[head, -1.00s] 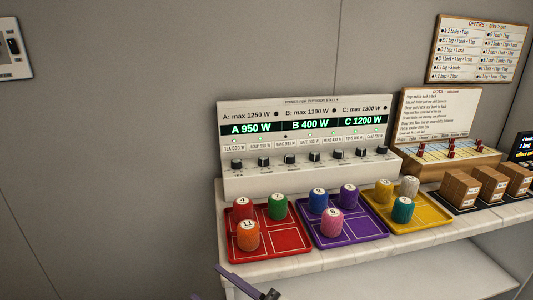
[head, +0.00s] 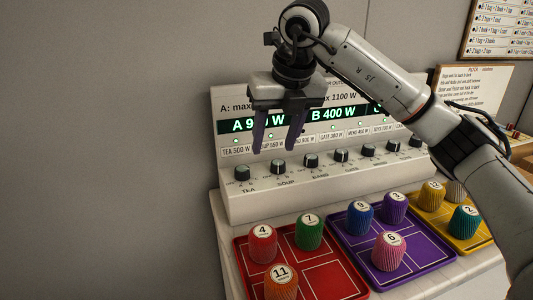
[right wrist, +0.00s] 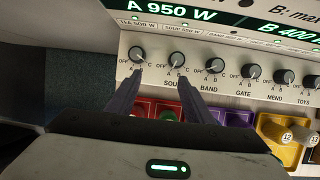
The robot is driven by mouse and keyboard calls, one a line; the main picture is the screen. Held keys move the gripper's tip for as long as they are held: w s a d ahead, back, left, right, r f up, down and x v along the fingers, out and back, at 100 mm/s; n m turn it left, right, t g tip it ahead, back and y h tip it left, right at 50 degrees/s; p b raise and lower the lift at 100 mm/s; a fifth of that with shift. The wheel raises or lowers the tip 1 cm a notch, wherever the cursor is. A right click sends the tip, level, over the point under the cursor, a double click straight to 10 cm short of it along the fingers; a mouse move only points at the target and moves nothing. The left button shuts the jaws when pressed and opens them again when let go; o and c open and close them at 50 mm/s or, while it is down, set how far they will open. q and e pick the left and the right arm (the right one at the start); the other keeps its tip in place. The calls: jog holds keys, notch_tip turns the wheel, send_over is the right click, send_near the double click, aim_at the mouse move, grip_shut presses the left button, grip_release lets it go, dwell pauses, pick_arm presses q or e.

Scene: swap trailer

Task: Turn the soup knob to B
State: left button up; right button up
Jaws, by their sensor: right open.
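The soup knob (head: 278,167) is a dark round knob with a light top, second from the left on the white sloped panel (head: 232,205). In the right wrist view the soup knob (right wrist: 176,60) has OFF, A, B and C marked around it; its pointer is too small to read surely. My right gripper (head: 276,149) is open and empty, its purple fingers pointing down in front of the panel, just above the soup knob in the head view. In the right wrist view its fingertips (right wrist: 160,74) show below the tea and soup knobs. Contact cannot be told. My left gripper is out of view.
The tea knob (head: 242,173) is left of the soup knob and the band knob (head: 311,160) right of it. Red (head: 336,282), purple (head: 440,254) and yellow (head: 475,238) trays with numbered cylinders stand in front. The display (head: 333,115) reads B 400 W.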

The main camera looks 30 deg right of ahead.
aim_at(279, 162)
jog(key=shift+m+h, duration=0.5)
jog(key=w+d+f, duration=0.1)
jog(key=f, duration=0.1)
jog(key=w+d+f, duration=0.1)
jog(key=f, duration=0.1)
jog(key=w+d+f, duration=0.1)
jog(key=d+f, duration=0.1)
jog(key=f, duration=0.1)
jog(key=shift+w, duration=0.25)
jog(key=shift+w+f+b, duration=0.15)
jog(key=shift+f+b, duration=0.1)
jog(key=shift+b, duration=0.05)
jog(key=shift+c, duration=0.4)
jog(key=c, duration=0.9)
jog(key=shift+c, duration=0.2)
